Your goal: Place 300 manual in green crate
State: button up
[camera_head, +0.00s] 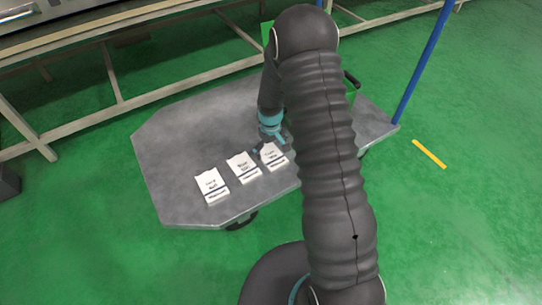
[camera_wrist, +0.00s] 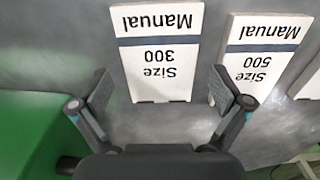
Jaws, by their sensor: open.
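The 300 manual is a white booklet with a dark band, marked "Size 300 Manual". It (camera_wrist: 158,60) lies on the grey table, upside down in the wrist view. In the head view it is the rightmost of three white manuals (camera_head: 275,160), partly covered by my gripper (camera_head: 269,146). In the wrist view my gripper (camera_wrist: 161,88) is open, with one finger on each side of the manual's lower edge; nothing is held. I cannot tell the fingers' height above the table. The green crate (camera_wrist: 35,130) fills the lower left there; in the head view it (camera_head: 267,36) is mostly hidden behind my arm.
The 500 manual (camera_wrist: 262,48) lies close to the right in the wrist view, with another manual (camera_wrist: 310,80) at the edge. The grey table (camera_head: 165,150) is clear on its left side. A blue post (camera_head: 420,65) stands at its right corner.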

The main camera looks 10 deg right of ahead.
jog(key=shift+f, duration=0.75)
jog(key=c, duration=1.2)
